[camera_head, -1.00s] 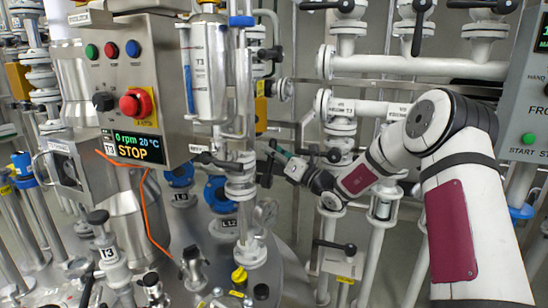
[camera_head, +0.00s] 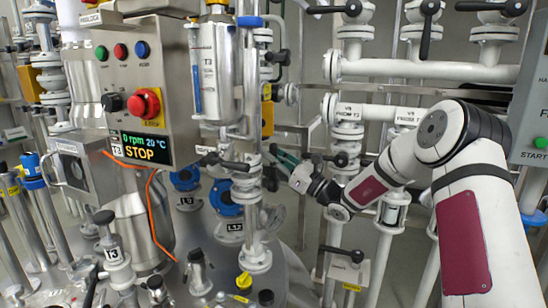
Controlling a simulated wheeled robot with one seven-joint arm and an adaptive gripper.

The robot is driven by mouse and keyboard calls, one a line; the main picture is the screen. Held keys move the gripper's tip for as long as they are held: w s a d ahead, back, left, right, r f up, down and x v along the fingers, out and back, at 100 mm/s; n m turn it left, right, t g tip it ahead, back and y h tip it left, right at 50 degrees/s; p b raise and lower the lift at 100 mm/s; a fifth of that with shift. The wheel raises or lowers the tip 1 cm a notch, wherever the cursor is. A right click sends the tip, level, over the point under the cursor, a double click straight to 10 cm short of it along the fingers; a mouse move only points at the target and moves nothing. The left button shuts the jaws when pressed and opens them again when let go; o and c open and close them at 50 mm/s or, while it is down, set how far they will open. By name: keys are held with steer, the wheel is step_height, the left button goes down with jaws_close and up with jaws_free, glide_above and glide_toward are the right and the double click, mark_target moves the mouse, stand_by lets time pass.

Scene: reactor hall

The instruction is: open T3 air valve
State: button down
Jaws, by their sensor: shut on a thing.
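The T3 vessel's control panel (camera_head: 144,90) is at left and reads 0 rpm, 20 °C and STOP. A sight glass labelled T3 (camera_head: 209,72) hangs beside it. My gripper (camera_head: 277,157) reaches in from the right, its green-edged fingers just right of the vertical pipe column. It appears shut on a dark valve handle (camera_head: 270,179) there; the fingertips and exact contact are small and partly hidden. A black lever (camera_head: 222,161) lies across the column to the left, apart from the fingers. I cannot tell from a label which one is the air valve.
White pipes with black-levered valves, including one labelled FROM T3 (camera_head: 349,114), stand behind my arm. Blue-flanged ports (camera_head: 226,197) and a yellow-capped fitting (camera_head: 244,282) sit on the vessel top. An orange cable (camera_head: 152,212) hangs at left. Space around my gripper is tight.

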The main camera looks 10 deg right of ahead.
steer(key=shift+s+f, duration=0.1)
steer(key=shift+f, duration=0.05)
steer(key=c, duration=1.5)
jaws_free()
steer(key=shift+o, duration=0.2)
steer(key=v, duration=1.2)
